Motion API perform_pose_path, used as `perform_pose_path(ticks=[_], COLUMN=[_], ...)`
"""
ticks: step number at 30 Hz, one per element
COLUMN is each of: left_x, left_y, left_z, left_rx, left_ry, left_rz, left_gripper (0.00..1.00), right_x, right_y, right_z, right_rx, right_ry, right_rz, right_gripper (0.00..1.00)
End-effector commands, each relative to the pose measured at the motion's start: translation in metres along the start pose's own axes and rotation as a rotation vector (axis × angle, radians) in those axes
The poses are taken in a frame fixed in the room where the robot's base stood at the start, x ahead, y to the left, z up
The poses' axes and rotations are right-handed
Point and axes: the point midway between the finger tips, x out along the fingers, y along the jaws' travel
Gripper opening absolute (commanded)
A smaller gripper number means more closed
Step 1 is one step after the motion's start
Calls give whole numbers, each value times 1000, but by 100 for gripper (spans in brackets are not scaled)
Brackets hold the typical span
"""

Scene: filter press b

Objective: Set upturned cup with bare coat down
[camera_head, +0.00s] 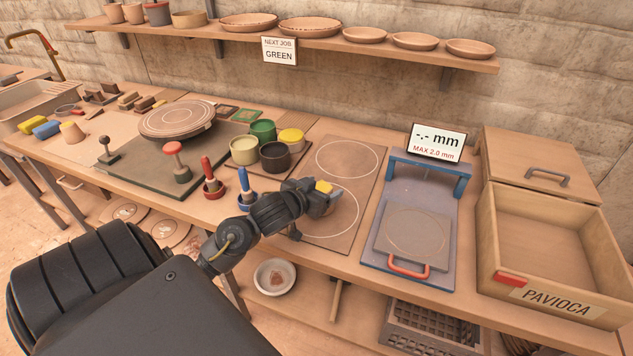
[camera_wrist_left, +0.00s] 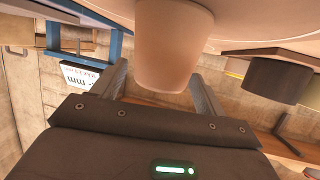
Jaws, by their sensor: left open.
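A plain pale clay-coloured cup (camera_wrist_left: 172,45) fills the top middle of the left wrist view, which looks upside down. Its wide end meets the pale surface and its narrow end points away, so it stands upturned. My left gripper (camera_wrist_left: 160,92) is open, with one finger on each side of the cup; contact cannot be told. In the head view my left gripper (camera_head: 334,195) is over the board with two white circles (camera_head: 360,192), by the nearer circle. My right gripper is not in view.
Glaze pots (camera_head: 263,131) and red and blue stamps (camera_head: 245,187) stand left of the gripper. A sign (camera_head: 279,51) reads "NEXT JOB GREEN".

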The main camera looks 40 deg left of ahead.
Motion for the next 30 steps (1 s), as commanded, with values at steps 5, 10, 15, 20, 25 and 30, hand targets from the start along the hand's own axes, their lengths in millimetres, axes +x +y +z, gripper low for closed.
perform_pose_path(ticks=[5, 10, 15, 20, 25, 30], left_x=[-19, -58, -97, -111, -119, -121], left_y=[0, 0, 0, 1, 0, 0], left_z=[-1, -1, -3, -6, -4, -2], left_rx=[2, 4, 1, -7, -2, 0], left_ry=[-1, -2, -2, -4, -2, 0], left_rz=[0, 1, 2, 3, 1, 0], left_gripper=[73, 73, 73, 73, 73, 73], right_x=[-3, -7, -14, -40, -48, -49], right_y=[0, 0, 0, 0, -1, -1], right_z=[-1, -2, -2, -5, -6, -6], right_rx=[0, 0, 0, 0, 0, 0], right_ry=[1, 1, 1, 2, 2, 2], right_rz=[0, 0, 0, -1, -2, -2], right_gripper=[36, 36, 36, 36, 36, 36])
